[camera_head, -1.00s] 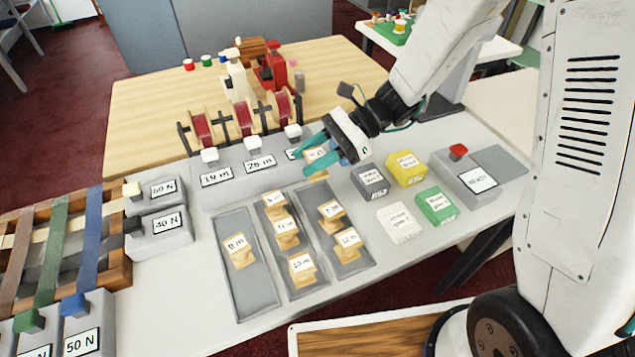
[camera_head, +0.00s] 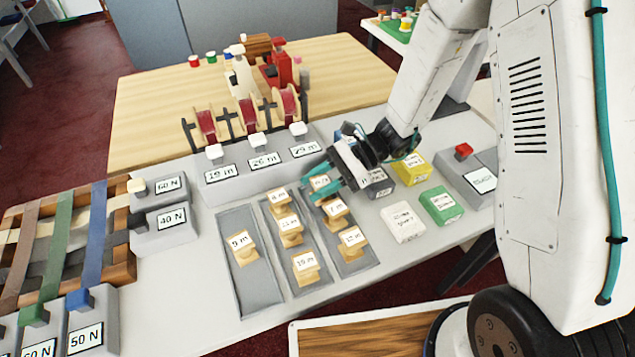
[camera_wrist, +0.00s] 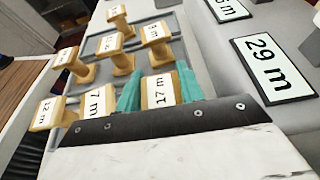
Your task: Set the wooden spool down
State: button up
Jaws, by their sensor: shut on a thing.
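My gripper (camera_head: 316,188) is shut on a wooden spool (camera_head: 320,183) with pale label. In the wrist view the spool (camera_wrist: 158,92) reads "17 m" and stands upright between the teal fingers. It is at the back end of the right grey tray (camera_head: 368,258); I cannot tell whether its base touches the tray. Directly in front of it in that tray is the 7 m spool (camera_head: 336,207), with another spool (camera_head: 352,238) nearer the front. The middle tray (camera_head: 304,286) holds three spools, and the left tray (camera_head: 262,290) holds one (camera_head: 242,245).
Right of the trays are grey, yellow (camera_head: 411,168), white (camera_head: 403,222) and green (camera_head: 440,204) labelled blocks. A red-button box (camera_head: 466,170) stands farther right. Behind is a grey dispenser (camera_head: 232,184) with red reels.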

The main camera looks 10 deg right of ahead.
jog(key=o, duration=1)
jog(key=shift+f, duration=0.1)
jog(key=shift+d+r, duration=0.1)
jog(key=shift+r, duration=0.1)
jog(key=v, duration=1.2)
jog(key=s+d+r+n+h, duration=0.2)
jog(key=s+r+n+h, duration=0.55)
jog(key=s+r, duration=0.45)
jog(key=s+d+r+n+t+h, duration=0.5)
jog(key=s+d+r+n, duration=0.2)
jog(key=s, duration=0.3)
jog(key=shift+s+d, duration=0.3)
jog(key=shift+d, duration=0.15)
jog(key=shift+r+h, duration=0.15)
jog(key=shift+h, duration=0.1)
